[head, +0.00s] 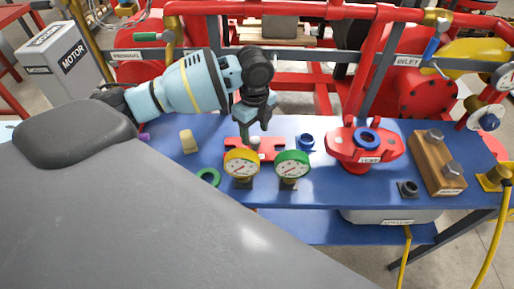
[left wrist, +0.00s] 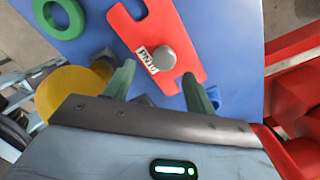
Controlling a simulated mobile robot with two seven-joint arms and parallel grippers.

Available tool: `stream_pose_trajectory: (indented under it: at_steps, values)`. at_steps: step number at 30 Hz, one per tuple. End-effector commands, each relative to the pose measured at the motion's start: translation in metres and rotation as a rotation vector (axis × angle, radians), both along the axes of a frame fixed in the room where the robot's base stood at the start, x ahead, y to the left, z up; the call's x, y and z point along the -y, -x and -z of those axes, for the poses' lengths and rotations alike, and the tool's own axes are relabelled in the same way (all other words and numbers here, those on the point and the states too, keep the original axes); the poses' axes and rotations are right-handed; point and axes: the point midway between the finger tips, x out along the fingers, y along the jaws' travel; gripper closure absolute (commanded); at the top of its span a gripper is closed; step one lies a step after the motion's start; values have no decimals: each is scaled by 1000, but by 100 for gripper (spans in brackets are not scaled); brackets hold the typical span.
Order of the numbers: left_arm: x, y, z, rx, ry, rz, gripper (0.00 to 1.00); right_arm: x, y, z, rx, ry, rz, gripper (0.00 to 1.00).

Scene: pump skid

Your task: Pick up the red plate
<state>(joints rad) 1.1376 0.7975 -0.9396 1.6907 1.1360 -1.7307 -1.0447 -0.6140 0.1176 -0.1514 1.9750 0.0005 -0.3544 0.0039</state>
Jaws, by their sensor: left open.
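The red plate (head: 268,146) lies on the blue bench top (head: 330,193), partly hidden behind two gauges in the head view. In the left wrist view the red plate (left wrist: 133,33) is notched, with a white label and a round grey knob. My left gripper (head: 256,132) points down above the plate. In the left wrist view my left gripper (left wrist: 158,80) has its green fingers spread, one on each side of the plate's near end. Nothing is held between them. I cannot tell the exact height gap. My right gripper is not in view.
A yellow gauge (head: 241,163) and a green gauge (head: 292,164) stand just in front of the plate. A green ring (head: 208,178), a tan block (head: 188,141), a blue fitting (head: 306,142), a red flanged part (head: 345,150) and a wooden block (head: 436,163) share the bench. Red pipework runs behind.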

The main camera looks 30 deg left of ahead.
Motion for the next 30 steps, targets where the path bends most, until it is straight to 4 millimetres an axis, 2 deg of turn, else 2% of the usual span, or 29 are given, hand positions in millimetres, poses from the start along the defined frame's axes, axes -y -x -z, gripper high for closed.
stream_pose_trajectory:
  at_steps: [7,16,26,30]
  values:
    - [-1,-1,11,0,1,-2,44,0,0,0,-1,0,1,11]
    - [-4,-5,50,0,0,-1,44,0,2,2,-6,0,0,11]
    - [-4,-5,55,3,1,-1,44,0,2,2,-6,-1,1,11]
    - [-4,-5,55,3,1,-1,63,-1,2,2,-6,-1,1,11]
